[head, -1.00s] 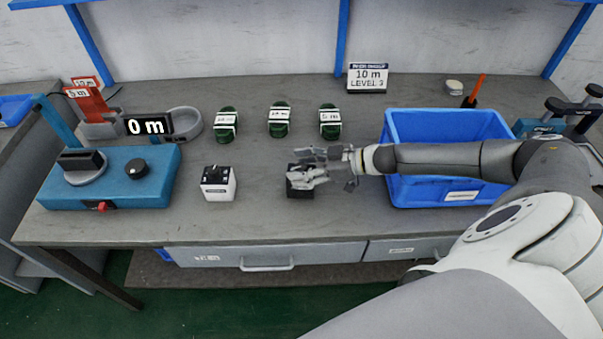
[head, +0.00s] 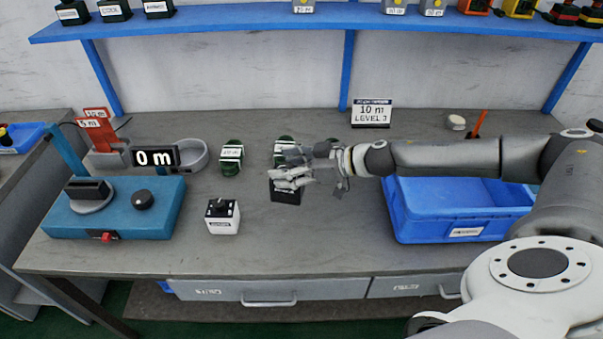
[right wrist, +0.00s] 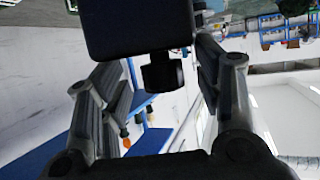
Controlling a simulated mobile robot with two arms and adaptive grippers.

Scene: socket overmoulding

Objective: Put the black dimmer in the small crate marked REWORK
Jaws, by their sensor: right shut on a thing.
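The black dimmer (head: 285,192) is in my right gripper (head: 292,176), above the grey bench and right of the white dimmer. In the right wrist view the dimmer's dark body (right wrist: 140,28) and round knob (right wrist: 161,73) lie between the fingers (right wrist: 165,95), which are shut on it. In the head view the gripper covers its upper part. A blue crate (head: 465,215) stands on the bench to the right, below my right forearm; its label is too small to read. I cannot tell whether it is the REWORK crate. My left gripper is not in view.
A white dimmer (head: 222,217) stands left of the held one. Green coils (head: 231,158) lie behind. A teal device (head: 115,210) and a length display (head: 156,157) stand left. Another blue crate (head: 22,138) shows at the far left. The bench front is clear.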

